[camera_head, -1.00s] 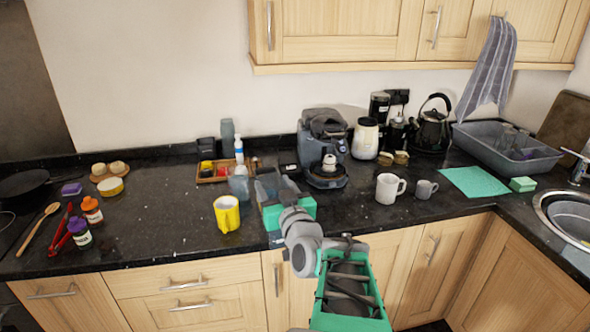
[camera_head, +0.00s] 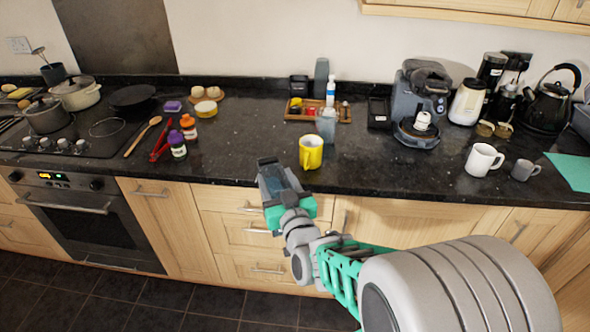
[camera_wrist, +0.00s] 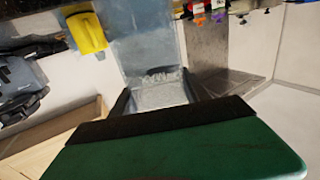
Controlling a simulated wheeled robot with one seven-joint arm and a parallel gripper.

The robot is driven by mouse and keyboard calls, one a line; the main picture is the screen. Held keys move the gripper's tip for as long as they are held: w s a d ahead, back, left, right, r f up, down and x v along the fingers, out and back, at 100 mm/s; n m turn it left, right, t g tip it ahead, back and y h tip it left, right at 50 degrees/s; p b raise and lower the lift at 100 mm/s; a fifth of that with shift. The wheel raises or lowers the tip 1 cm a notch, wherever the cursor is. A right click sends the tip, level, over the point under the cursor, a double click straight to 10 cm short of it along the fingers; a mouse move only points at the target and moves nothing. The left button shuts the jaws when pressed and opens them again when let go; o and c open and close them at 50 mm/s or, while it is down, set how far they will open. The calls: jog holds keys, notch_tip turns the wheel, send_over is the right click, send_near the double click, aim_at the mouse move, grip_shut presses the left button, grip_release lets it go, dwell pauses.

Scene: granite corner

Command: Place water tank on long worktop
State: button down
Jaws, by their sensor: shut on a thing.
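The water tank (camera_head: 274,181) is a translucent grey-blue container. My gripper (camera_head: 268,172) is shut on it, and in the head view it shows by the worktop's front edge, left of the yellow mug (camera_head: 311,152). In the wrist view the tank (camera_wrist: 146,40) stretches away between the dark fingers (camera_wrist: 157,103), with a rough pale patch near them. I cannot tell the tank's height over the edge. The long worktop (camera_head: 240,148) is black speckled granite. The coffee machine (camera_head: 418,100) stands at its back, right of the gripper.
A wooden tray (camera_head: 298,111) of small items and a clear bottle (camera_head: 327,125) stand behind the mug. Spice jars (camera_head: 178,146) and red tongs (camera_head: 161,147) lie to the left, then the hob (camera_head: 95,135). The worktop between jars and mug is clear.

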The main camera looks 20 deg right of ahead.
jog(key=a, duration=0.2)
jog(key=a+f+y, duration=0.1)
jog(key=shift+w+a+n, duration=0.1)
jog(key=shift+w+n, duration=0.15)
jog(key=shift+n, duration=0.05)
